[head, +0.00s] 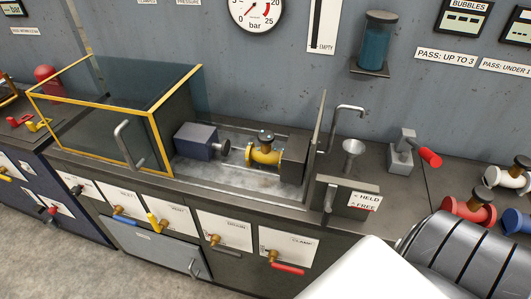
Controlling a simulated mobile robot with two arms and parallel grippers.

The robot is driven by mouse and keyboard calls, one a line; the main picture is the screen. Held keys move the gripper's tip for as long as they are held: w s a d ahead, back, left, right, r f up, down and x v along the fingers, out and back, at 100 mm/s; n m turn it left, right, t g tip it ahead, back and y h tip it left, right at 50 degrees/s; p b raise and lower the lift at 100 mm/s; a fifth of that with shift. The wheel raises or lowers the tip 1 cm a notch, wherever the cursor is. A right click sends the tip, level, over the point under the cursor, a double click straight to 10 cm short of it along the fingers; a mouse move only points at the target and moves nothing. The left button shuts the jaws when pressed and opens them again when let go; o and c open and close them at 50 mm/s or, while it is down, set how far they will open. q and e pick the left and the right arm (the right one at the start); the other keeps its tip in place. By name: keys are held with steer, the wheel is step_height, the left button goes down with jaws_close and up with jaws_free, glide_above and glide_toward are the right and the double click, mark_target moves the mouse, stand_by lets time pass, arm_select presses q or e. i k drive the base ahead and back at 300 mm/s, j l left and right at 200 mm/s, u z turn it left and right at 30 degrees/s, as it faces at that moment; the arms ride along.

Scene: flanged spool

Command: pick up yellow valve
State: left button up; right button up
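The yellow valve (263,155) lies on its side in the wet metal trough of the test bench, with a dark round cap on top. Its right flange is at or against a dark block (293,160). To its left is a blue-grey clamp block (196,142) with a short dark spindle pointing at the valve; a small gap seems to separate them. Neither of my grippers shows. A white and black ribbed part of my own body fills the lower right corner.
A yellow-framed glass hood (110,90) stands left of the valve, with the trough open above it. An upright panel (321,120), tap (341,112) and funnel (353,148) stand right. A red-handled lever (428,157), white valve (507,178), red valve (468,207) and blue valve (516,220) lie further right.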

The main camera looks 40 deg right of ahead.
mark_target(264, 154)
steer(key=i+j+z, duration=0.25)
steer(key=j+z, duration=0.25)
steer(key=i+j+z, duration=0.25)
steer(key=j, duration=0.2)
steer(key=k+l, duration=0.05)
steer(key=k, duration=0.05)
